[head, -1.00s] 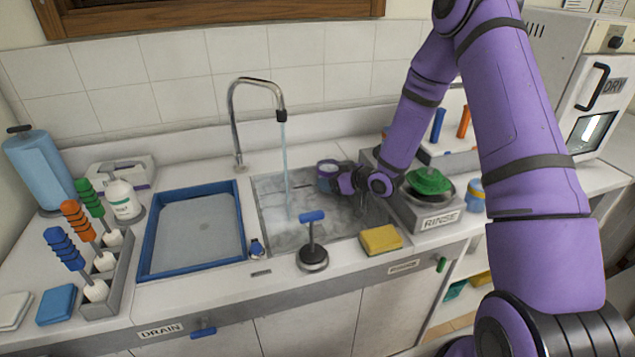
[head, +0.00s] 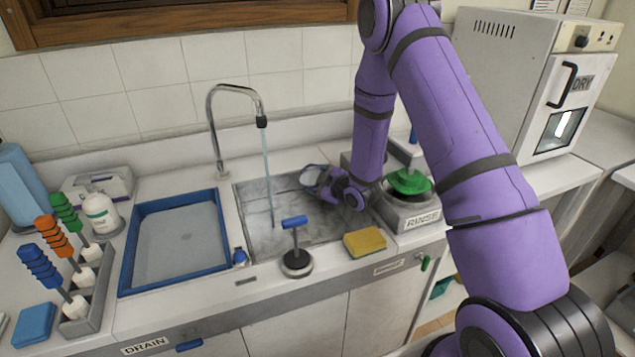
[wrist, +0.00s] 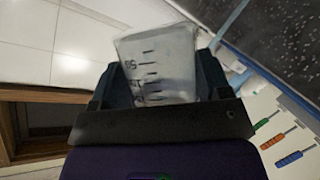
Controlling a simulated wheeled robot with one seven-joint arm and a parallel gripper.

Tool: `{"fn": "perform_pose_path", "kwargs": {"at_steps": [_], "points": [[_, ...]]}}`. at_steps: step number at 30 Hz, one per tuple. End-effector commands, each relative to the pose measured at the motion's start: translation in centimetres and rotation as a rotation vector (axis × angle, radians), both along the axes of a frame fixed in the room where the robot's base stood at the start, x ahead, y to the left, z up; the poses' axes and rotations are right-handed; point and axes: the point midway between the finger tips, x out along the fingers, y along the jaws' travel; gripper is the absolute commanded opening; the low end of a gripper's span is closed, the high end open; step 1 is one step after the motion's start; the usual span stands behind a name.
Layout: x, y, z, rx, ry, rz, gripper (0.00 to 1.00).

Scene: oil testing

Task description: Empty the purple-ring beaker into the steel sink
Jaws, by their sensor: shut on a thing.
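My gripper (head: 338,188) is shut on a clear beaker (head: 316,177) over the right part of the steel sink (head: 246,214). The beaker is tilted, with its mouth toward the left. In the wrist view the beaker (wrist: 158,66) shows graduation marks and sits between both fingers (wrist: 155,85). Its purple ring cannot be made out clearly, and I cannot tell how much liquid is in it. Water runs from the curved tap (head: 262,121) into the left part of the sink, apart from the beaker.
A blue-rimmed tray (head: 128,262) lies left of the sink. A blue-handled lever (head: 295,250) and a yellow sponge (head: 365,242) stand along the front edge. The rinse unit (head: 422,218) with a green top is close on the right. Brushes (head: 40,268) stand at far left.

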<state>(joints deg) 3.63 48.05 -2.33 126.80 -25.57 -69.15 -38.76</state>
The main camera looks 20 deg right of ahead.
Motion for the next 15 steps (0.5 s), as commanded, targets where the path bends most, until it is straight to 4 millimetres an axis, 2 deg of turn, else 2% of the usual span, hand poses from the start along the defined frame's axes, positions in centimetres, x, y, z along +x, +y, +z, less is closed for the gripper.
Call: {"fn": "perform_pose_path", "kwargs": {"at_steps": [12, 15], "points": [[-0.01, 0.0, -0.03, -0.436, -0.295, 0.001, 0.45], [-0.02, 0.04, 0.37, -0.47, -0.32, 0.001, 0.45]]}}
